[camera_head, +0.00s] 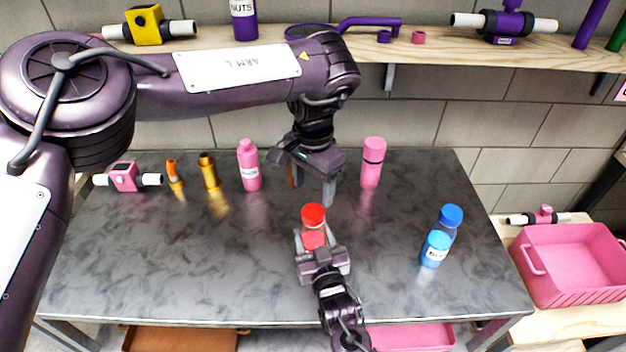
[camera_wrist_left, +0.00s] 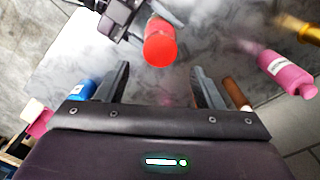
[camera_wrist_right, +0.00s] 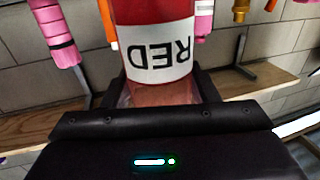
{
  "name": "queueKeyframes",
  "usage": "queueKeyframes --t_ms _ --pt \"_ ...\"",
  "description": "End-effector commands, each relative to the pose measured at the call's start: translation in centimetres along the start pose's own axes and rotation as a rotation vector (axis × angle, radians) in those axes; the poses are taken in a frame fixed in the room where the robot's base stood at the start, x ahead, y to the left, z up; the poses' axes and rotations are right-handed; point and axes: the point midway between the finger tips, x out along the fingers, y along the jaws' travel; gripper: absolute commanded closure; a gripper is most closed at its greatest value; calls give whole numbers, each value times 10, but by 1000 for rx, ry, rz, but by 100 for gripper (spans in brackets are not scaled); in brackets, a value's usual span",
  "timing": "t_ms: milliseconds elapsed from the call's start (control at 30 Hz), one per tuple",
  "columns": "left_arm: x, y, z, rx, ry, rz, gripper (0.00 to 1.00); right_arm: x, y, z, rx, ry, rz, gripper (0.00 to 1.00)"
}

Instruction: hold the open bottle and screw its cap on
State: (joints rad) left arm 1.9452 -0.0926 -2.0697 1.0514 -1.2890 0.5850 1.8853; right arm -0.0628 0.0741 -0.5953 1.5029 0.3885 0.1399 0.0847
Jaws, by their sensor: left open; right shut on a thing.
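A red bottle (camera_head: 313,238) stands upright in my right gripper (camera_head: 314,246), whose fingers are shut around its lower part. My left gripper (camera_head: 312,187) is open and empty, above and just behind the cap. In the left wrist view its fingers (camera_wrist_left: 160,75) are apart, with the cap beyond their tips, not between them.
A pink crate (camera_head: 570,290) is at right. A wooden shelf (camera_head: 420,52) runs behind. The table's front left is clear.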

Motion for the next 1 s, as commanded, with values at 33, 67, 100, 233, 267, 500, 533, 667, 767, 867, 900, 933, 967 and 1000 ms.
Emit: queueKeyframes --t_ms 33,67,100,233,267,500,533,667,767,867,900,933,967,1000 --pt "8 1 1 1 -4 1 39 0 0 0 0 0 0 100" --pt "12 1 1 1 -4 2 39 0 0 0 0 0 0 100" --pt "19 0 1 2 -5 1 39 0 0 0 0 0 0 100" --pt "40 0 1 2 -4 0 39 0 0 0 0 0 0 100" --pt "44 0 1 2 -4 0 39 0 0 0 0 0 0 100" --pt "68 0 1 1 -3 0 39 0 0 0 0 0 0 100" --pt "69 0 1 1 -2 0 39 0 0 0 0 0 0 100" --pt "71 0 0 1 -1 0 39 0 0 0 0 0 0 100" --pt "71 0 0 1 -1 0 39 0 0 0 0 0 0 100" --pt "71 0 0 1 -1 0 40 0 0 0 0 0 0 100" --pt "71 0 0 1 -1 0 45 0 0 0 0 0 0 100" --pt "71 0 0 1 -1 0 49 0 0 0 0 0 0 100" --pt "71 0 0 1 -1 0 53 0 0 0 0 0 0 100" --pt "71 0 0 1 -1 0 59 0 0 0 0 0 0 100"
